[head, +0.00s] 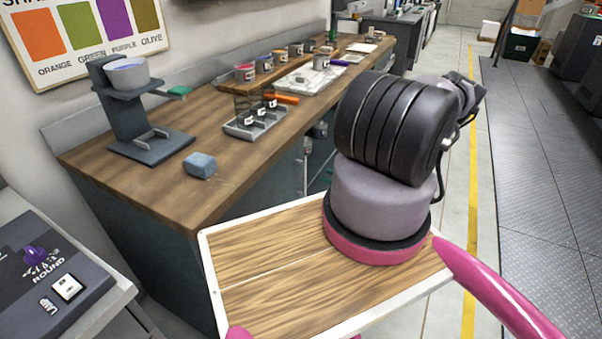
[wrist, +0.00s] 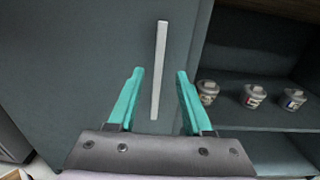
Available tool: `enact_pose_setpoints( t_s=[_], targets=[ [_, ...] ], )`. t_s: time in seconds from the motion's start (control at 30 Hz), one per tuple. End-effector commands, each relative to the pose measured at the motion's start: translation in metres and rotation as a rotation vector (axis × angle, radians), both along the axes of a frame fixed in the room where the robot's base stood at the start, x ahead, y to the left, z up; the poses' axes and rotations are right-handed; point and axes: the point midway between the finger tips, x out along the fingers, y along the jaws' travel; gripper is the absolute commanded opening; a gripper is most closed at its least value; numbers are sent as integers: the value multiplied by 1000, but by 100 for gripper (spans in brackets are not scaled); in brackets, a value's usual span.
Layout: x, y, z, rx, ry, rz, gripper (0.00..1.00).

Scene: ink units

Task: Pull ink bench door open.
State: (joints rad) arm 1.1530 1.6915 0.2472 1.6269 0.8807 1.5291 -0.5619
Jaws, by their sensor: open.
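The ink bench (head: 225,185) has a wooden top and dark grey sides in the head view. In the wrist view its door (wrist: 100,50) is a flat grey panel with a long, pale, upright bar handle (wrist: 161,45). My gripper (wrist: 159,72) is open, with one teal finger on each side of the handle in the picture. I cannot tell how far the fingertips are from the door. I see no contact. The door's right edge borders an open shelf space. My arm hides the gripper and handle in the head view.
Three small labelled tins (wrist: 251,96) stand on the shelf right of the door. On the bench top are a blue-grey block (head: 200,165), a tin tray (head: 256,123) and a cup stand (head: 130,100). A dark machine (head: 50,265) stands at left.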

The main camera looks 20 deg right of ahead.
Motion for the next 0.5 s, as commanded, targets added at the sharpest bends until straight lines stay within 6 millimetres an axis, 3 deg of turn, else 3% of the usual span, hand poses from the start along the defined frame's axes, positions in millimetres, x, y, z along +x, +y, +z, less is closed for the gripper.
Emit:
enact_pose_setpoints(
  t_s=[0.17,0.5],
  targets=[
    [10,9,-2,6,-1,-7,50],
    [60,48,-2,4,-1,-5,50]
  ],
)
